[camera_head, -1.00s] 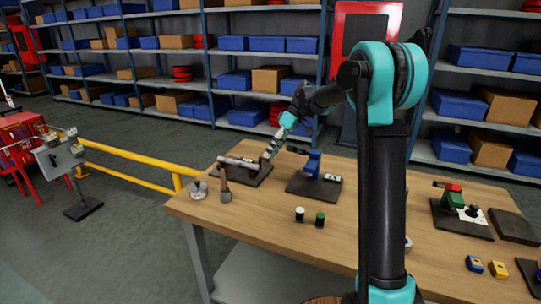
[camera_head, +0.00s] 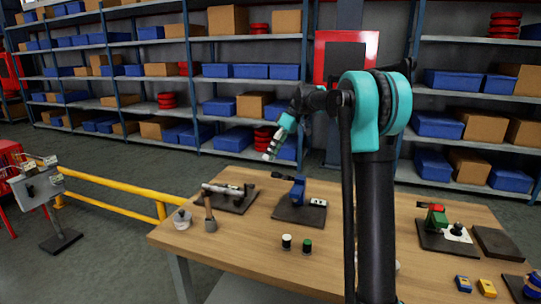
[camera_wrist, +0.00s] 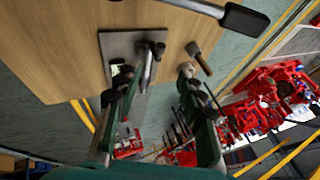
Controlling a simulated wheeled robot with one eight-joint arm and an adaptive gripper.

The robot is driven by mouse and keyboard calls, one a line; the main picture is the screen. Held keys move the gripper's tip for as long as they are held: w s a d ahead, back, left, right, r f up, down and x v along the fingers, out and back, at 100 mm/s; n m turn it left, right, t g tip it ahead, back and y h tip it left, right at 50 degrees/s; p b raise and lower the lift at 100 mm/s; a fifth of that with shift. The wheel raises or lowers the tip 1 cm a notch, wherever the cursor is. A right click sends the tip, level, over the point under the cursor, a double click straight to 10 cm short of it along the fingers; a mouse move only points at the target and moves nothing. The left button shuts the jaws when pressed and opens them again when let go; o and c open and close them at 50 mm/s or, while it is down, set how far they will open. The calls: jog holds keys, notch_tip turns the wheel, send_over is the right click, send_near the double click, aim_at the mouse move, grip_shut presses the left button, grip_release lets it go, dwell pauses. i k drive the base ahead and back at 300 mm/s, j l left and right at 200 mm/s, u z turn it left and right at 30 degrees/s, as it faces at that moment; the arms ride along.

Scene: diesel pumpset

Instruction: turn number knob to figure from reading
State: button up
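My gripper (camera_head: 273,150) hangs above the back left of the wooden table in the head view. In the wrist view its two dark fingers stand wide apart, and my gripper (camera_wrist: 158,76) is open with nothing between them. Below it is a dark plate (camera_head: 236,204) carrying a grey, pipe-like fitting (camera_head: 222,188); the plate (camera_wrist: 118,46) and fitting (camera_wrist: 149,62) also show in the wrist view. A grey panel box (camera_head: 38,185) with small dark controls stands on a post at the far left. I cannot make out a number knob or any figure for certain.
The table (camera_head: 235,240) also holds a blue fixture (camera_head: 298,190), a wooden-handled tool (camera_head: 209,212), a round metal piece (camera_head: 182,219), two small capped cylinders (camera_head: 287,242) and a green-red fixture (camera_head: 436,217). A yellow rail (camera_head: 112,190) and red machinery (camera_wrist: 265,100) lie beyond.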

aim_at(455, 232)
jog(key=k+j, duration=0.25)
jog(key=k, duration=0.2)
jog(key=k+j, duration=0.25)
jog(key=k, duration=0.25)
